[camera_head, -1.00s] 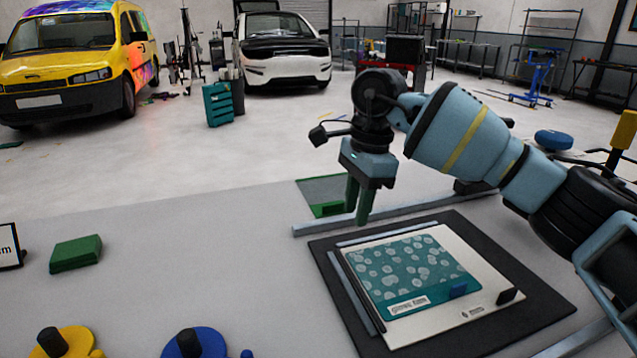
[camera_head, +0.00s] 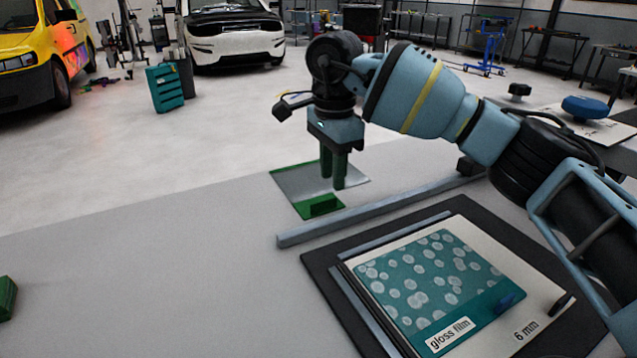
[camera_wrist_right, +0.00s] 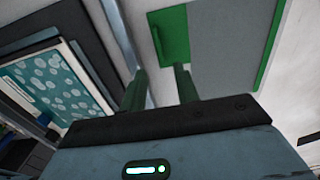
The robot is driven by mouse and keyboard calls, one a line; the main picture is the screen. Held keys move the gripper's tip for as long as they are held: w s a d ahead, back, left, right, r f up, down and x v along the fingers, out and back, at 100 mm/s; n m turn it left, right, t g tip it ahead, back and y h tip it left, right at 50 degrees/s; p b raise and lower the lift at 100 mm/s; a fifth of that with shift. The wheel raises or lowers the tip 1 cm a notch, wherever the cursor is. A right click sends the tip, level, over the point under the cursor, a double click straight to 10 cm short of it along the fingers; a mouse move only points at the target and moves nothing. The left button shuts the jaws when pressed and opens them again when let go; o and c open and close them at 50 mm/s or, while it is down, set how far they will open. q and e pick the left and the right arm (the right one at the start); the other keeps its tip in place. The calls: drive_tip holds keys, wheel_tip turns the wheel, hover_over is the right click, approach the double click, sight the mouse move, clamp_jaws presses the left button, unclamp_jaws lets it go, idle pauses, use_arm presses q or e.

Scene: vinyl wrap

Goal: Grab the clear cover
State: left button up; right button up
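The clear cover (camera_head: 295,182) is a greyish see-through sheet with a green edge strip and a green grip block (camera_head: 321,206). It lies at the table's far edge, beyond a long grey bar. My right gripper (camera_head: 332,180) points down over the sheet, behind the block in the head view. Its two green fingers are apart with nothing between them. In the right wrist view the cover (camera_wrist_right: 225,50) and its block (camera_wrist_right: 168,38) lie ahead of the open fingers (camera_wrist_right: 159,70); contact cannot be told.
The grey bar (camera_head: 380,211) runs between the cover and a black mat (camera_head: 325,272). On the mat is a white board with a teal spotted "gloss film" sheet (camera_head: 425,275). The table's left-middle is clear.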

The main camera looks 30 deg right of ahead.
sight(330, 199)
drive_tip(key=shift+w+a+f+b, duration=0.1)
drive_tip(key=shift+f+b, duration=0.1)
drive_tip(key=shift+f, duration=1.2)
drive_tip(key=shift+a+f+b, duration=0.1)
drive_tip(key=shift+f+b, duration=0.05)
drive_tip(key=shift+f, duration=1.25)
clamp_jaws()
